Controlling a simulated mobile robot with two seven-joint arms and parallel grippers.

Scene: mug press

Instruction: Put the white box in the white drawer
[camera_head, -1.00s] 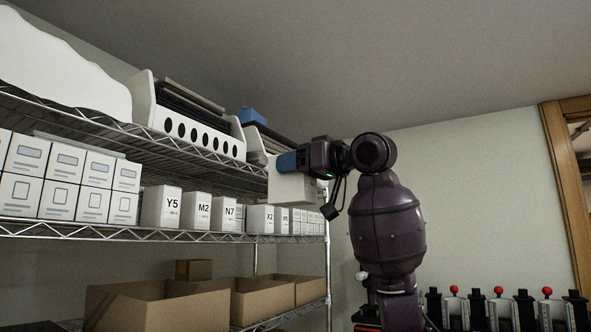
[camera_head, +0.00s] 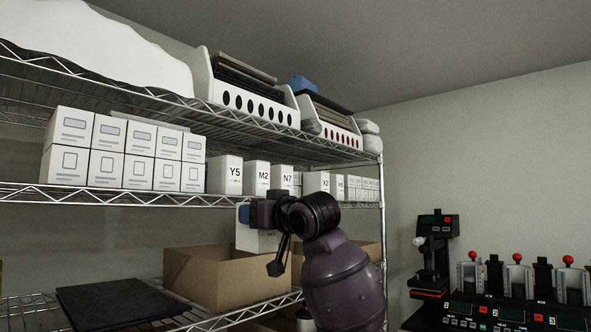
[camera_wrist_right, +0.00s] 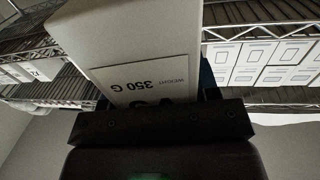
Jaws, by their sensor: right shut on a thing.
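My right gripper (camera_head: 246,213) is in front of the wire shelving, just below the middle shelf. It is shut on a white box (camera_head: 257,240), which hangs partly hidden behind the gripper and wrist. In the right wrist view the white box (camera_wrist_right: 125,35) fills the upper middle, with a label reading "WEIGHT 350 G" close to the gripper. I cannot make out a white drawer in either view. My left gripper is not in view.
The middle shelf holds rows of white boxes (camera_head: 140,139), among them Y5 (camera_head: 225,175). White holders with oval holes (camera_head: 257,107) stand on the top shelf. Open cardboard boxes (camera_head: 215,276) and a dark flat panel (camera_head: 120,302) are below. Mug presses (camera_head: 515,280) stand at right.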

